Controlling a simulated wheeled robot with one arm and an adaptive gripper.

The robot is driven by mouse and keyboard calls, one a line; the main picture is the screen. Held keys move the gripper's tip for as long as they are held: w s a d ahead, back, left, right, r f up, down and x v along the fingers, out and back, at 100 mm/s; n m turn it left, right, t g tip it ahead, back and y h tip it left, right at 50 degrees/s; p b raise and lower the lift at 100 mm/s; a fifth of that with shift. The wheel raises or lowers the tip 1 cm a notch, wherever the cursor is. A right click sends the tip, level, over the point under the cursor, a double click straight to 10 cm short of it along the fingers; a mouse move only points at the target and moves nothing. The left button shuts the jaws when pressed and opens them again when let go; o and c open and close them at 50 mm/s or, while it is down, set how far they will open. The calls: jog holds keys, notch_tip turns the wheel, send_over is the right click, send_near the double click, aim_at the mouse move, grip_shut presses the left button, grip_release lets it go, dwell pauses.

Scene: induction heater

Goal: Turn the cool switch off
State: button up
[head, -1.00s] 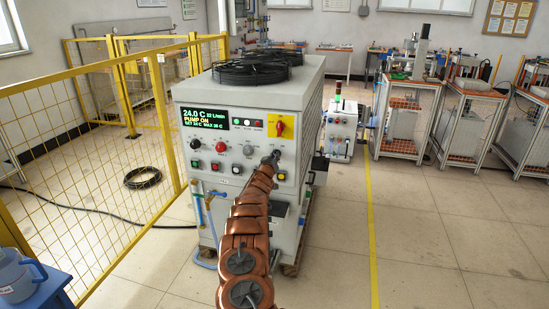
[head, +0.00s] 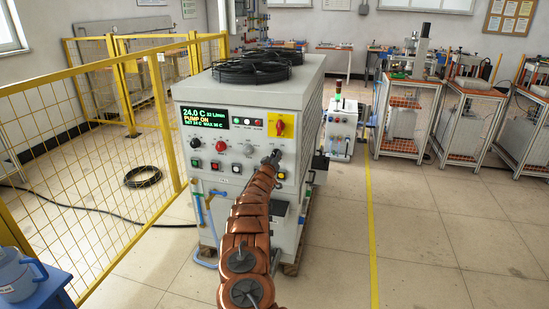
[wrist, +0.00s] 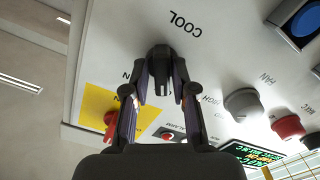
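The cool switch (wrist: 163,60) is a dark knob beside the upside-down word COOL in the wrist view, on the white front panel of the chiller cabinet (head: 248,165). My gripper (wrist: 161,85) faces the panel with one finger on each side of this knob. The fingertips are close to its sides, but whether they press on it is not clear. The knob's pointer direction cannot be read. In the head view my gripper (head: 274,158) is at the right part of the panel, and my arm hides the switch there.
The display (head: 202,117) reads 24.0 C and PUMP ON. A yellow mesh fence (head: 95,170) stands left; open floor (head: 430,235) lies right.

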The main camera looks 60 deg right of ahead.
jog(key=shift+o, duration=1)
jog(key=shift+w+r, duration=0.1)
jog(key=shift+a, duration=0.1)
jog(key=shift+a+r, duration=0.1)
jog(key=v, duration=1.1)
jog(key=shift+s+a, duration=0.2)
jog(key=shift+a, duration=0.15)
